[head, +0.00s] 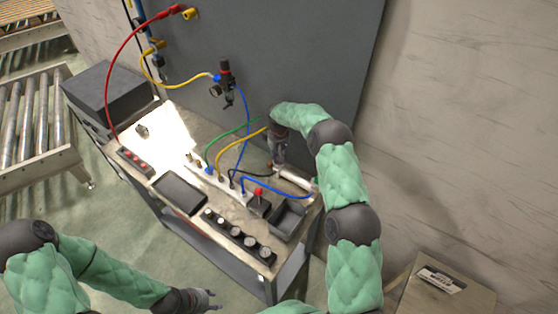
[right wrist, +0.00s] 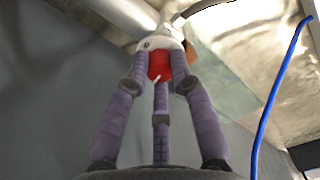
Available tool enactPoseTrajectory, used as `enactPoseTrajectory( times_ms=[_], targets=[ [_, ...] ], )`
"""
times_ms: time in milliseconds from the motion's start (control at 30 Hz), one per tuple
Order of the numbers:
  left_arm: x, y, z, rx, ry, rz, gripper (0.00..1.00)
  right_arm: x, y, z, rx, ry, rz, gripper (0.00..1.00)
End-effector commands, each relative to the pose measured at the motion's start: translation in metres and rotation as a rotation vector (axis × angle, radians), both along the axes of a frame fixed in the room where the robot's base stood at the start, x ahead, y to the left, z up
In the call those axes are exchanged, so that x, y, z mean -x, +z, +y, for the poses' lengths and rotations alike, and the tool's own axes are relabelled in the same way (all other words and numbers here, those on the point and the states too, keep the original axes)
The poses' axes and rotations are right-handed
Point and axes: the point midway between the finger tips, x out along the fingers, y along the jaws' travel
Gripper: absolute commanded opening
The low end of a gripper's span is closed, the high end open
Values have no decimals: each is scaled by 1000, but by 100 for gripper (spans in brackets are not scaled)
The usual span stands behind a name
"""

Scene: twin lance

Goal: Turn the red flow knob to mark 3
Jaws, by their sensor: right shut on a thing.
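The red flow knob (right wrist: 160,66) shows in the right wrist view, with a pale pointer line on it and a whitish body (right wrist: 160,43) behind it. My right gripper (right wrist: 163,72) has its purple-grey fingers closed around the knob; they cover its sides. In the head view my right gripper (head: 277,163) reaches down at the back right of the bench, by a white pipe (head: 293,179), and hides the knob there. No mark numbers can be read. My left gripper (head: 210,298) is empty in front of the bench, its fingers apart.
Blue, green and yellow hoses arch near my right gripper. A grey panel (head: 310,60) stands behind.

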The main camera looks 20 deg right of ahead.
Motion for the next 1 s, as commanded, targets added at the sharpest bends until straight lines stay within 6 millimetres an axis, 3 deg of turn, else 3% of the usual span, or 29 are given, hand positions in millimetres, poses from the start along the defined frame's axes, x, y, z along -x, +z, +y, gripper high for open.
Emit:
enactPoseTrajectory(
  times_ms=[333,867,900,933,1000],
  targets=[
    [0,-12,0,0,0,0,40,0,-1,1,-1,-132,0,0],
    [0,-13,0,0,0,0,40,-1,0,1,0,-154,-1,0],
    [0,-13,0,0,0,0,40,-1,0,1,0,-154,-1,35],
    [0,-13,0,0,0,0,40,0,0,0,0,-153,-1,44],
    [0,-13,0,0,0,0,40,0,0,0,0,-153,-1,48]
  ],
)
